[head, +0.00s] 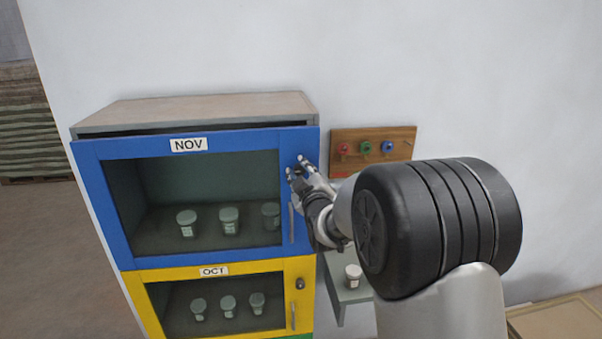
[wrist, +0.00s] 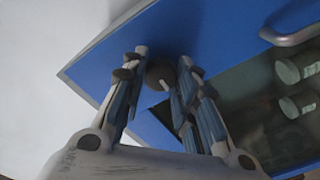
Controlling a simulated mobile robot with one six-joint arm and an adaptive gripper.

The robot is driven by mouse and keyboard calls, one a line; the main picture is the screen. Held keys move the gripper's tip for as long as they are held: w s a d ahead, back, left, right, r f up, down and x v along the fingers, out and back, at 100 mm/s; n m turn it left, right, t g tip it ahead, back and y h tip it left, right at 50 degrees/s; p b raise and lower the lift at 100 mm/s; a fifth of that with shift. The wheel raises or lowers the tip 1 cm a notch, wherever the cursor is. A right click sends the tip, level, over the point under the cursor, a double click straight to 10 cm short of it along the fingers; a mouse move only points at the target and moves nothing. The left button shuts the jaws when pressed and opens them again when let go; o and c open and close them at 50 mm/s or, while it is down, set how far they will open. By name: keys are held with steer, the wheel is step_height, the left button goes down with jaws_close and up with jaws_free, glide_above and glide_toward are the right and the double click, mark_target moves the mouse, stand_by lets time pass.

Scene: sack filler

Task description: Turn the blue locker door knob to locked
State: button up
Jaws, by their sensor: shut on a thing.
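The blue locker door (head: 105,200) is the upper one, labelled NOV, with a window and a grey handle (head: 291,222) at its right. Its dark round knob (wrist: 160,74) sits near the door's corner in the wrist view, between my fingers. My gripper (head: 298,168) reaches the door's upper right in the head view and covers the knob there. In the wrist view my gripper (wrist: 164,62) is shut on the knob, with fingers on both sides of it. The knob's pointing direction cannot be made out.
A yellow door (head: 153,310) labelled OCT, with its own dark knob (head: 300,283), is below. A wooden board (head: 404,142) with red, green and blue items hangs at right. A small shelf (head: 345,296) with a white jar (head: 353,276) stands under my arm. Jars (head: 229,220) are behind the blue door's window.

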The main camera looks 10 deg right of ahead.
steer(key=shift+b, duration=0.35)
steer(key=m+b, duration=0.1)
steer(key=b, duration=0.1)
steer(key=m+b, duration=0.1)
steer(key=b, duration=0.1)
steer(key=shift+f+m, duration=0.25)
steer(key=shift+m, duration=0.15)
steer(key=m+b, duration=0.5)
steer(key=b, duration=0.2)
steer(key=shift+m+t, duration=0.3)
steer(key=m+b, duration=0.5)
steer(key=shift+m+h+b, duration=0.3)
steer(key=shift+r+m+h+b, duration=0.2)
steer(key=shift+m+h+b, duration=0.1)
steer(key=shift+m+b, duration=1.7)
steer(key=shift+r+m, duration=0.1)
steer(key=shift+m, duration=0.4)
steer(key=o, duration=1.1)
